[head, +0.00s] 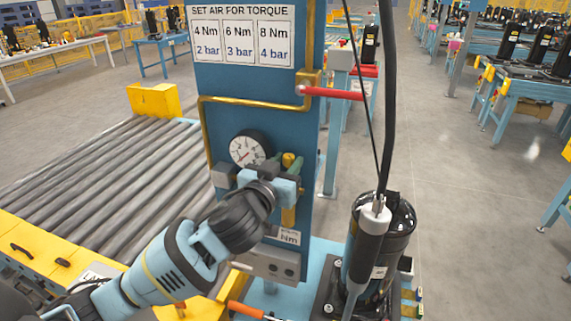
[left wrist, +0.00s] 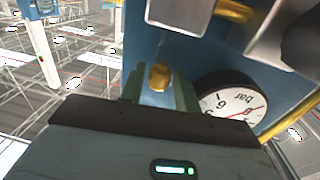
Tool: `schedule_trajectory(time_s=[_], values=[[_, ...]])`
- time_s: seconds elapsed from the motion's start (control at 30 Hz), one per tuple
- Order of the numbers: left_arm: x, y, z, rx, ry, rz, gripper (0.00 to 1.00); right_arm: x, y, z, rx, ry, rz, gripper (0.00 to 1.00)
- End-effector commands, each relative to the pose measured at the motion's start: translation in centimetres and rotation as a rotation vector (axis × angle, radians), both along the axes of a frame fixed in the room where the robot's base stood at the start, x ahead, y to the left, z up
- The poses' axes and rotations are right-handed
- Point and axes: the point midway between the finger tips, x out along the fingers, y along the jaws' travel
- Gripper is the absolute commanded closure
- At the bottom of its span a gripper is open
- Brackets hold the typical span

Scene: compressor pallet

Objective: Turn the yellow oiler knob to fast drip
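The small yellow oiler knob (head: 289,159) is on the blue panel (head: 262,85), just right of the round pressure gauge (head: 250,148). It also shows in the left wrist view (left wrist: 159,77). My left gripper (head: 289,163) is at the knob, with one green finger on each side of it. In the left wrist view the fingers (left wrist: 160,90) stand apart, with a visible gap beside the knob; I see no clear grip. A yellowish part (head: 289,215) below is partly hidden by my gripper. My right gripper is in neither view.
A red-handled lever (head: 332,93) sticks out from the panel's right edge above the knob. A grey-black tool (head: 371,235) hangs on a cable at right, before a black compressor (head: 399,225). A roller conveyor (head: 105,175) lies left. A torque sign (head: 241,37) is above.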

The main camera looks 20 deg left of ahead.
Motion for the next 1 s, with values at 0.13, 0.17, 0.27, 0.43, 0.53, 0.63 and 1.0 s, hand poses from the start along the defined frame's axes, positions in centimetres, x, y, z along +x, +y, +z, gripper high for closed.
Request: schedule_trajectory(time_s=[0.13, 0.17, 0.27, 0.43, 0.53, 0.63, 1.0], values=[[-0.01, -0.02, -0.03, 0.0, 0.0, -0.001, 0.68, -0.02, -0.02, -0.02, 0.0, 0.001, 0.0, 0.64], [-0.02, -0.02, -0.03, 0.0, 0.0, 0.0, 0.71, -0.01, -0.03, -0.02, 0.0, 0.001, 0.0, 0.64], [-0.03, -0.02, -0.03, 0.0, 0.0, 0.0, 0.84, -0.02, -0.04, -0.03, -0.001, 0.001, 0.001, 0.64], [-0.04, -0.02, -0.04, 0.0, 0.0, 0.0, 1.0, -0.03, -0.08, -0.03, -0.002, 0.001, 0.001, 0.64], [-0.04, -0.13, -0.04, -0.001, -0.001, 0.009, 1.0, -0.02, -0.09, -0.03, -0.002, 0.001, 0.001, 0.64], [-0.05, -0.34, -0.06, -0.002, -0.002, 0.041, 0.99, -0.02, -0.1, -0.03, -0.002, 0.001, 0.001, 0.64], [0.0, -0.59, 0.0, -0.005, -0.001, 0.244, 1.0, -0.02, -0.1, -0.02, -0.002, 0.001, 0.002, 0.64]])
